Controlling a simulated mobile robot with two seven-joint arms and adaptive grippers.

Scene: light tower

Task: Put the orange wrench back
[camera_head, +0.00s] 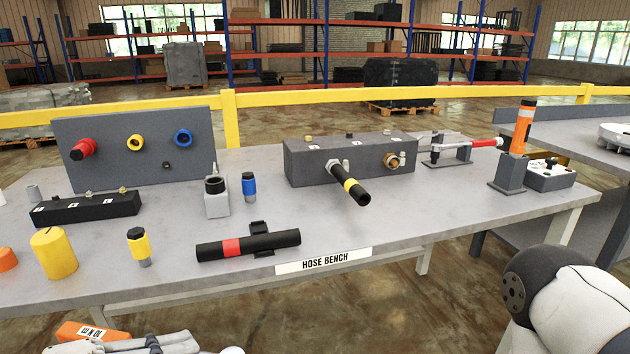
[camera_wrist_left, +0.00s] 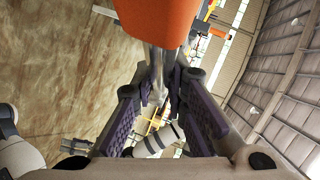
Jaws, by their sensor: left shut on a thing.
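The orange wrench (camera_head: 92,331) shows at the bottom left of the head view, in front of the bench's front edge. Its orange body carries a white label with "10 N M". In the left wrist view its orange end (camera_wrist_left: 157,18) fills the top middle, with a grey metal shaft below it. My left gripper (camera_wrist_left: 160,85) is shut on that shaft between its purple-padded fingers. My right gripper is out of view; only a link of that arm shows at the lower right of the head view.
The hose bench (camera_head: 330,222) holds a grey panel (camera_head: 135,150), a manifold block (camera_head: 350,161), a black-and-red hose (camera_head: 248,245), and several coloured fittings. A red-handled wrench (camera_head: 465,146) rests on a cradle. An orange-and-black tool (camera_head: 521,128) stands in a grey holder (camera_head: 509,177).

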